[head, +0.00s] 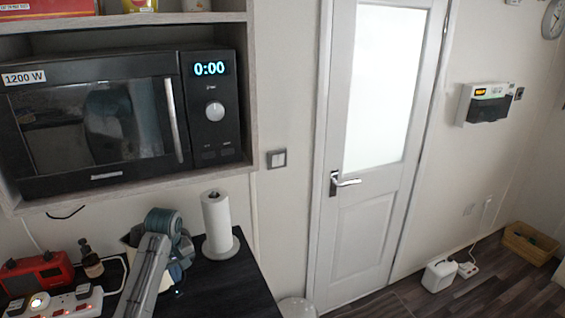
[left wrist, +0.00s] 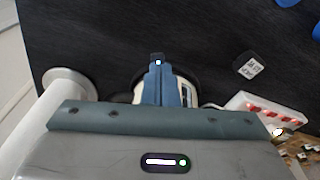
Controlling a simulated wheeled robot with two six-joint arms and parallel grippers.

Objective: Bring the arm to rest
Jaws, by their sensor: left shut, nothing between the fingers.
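My left arm (head: 148,276) comes in from the bottom left in the head view, over the dark counter (head: 225,285). My left gripper is between the paper towel roll and the power strip. In the left wrist view its blue fingers (left wrist: 158,68) are together, with nothing seen between them, pointing at the dark countertop. A pale, dark-edged round item (left wrist: 137,94) is partly hidden behind the fingers; I cannot tell whether they touch it. My right gripper is not in view.
A paper towel roll (head: 217,225) stands right of my left gripper. A power strip (head: 62,303), a red radio (head: 38,272) and a brown bottle (head: 90,262) are to its left. A microwave (head: 95,125) sits on the shelf above. A closed white door (head: 365,240) is at the right.

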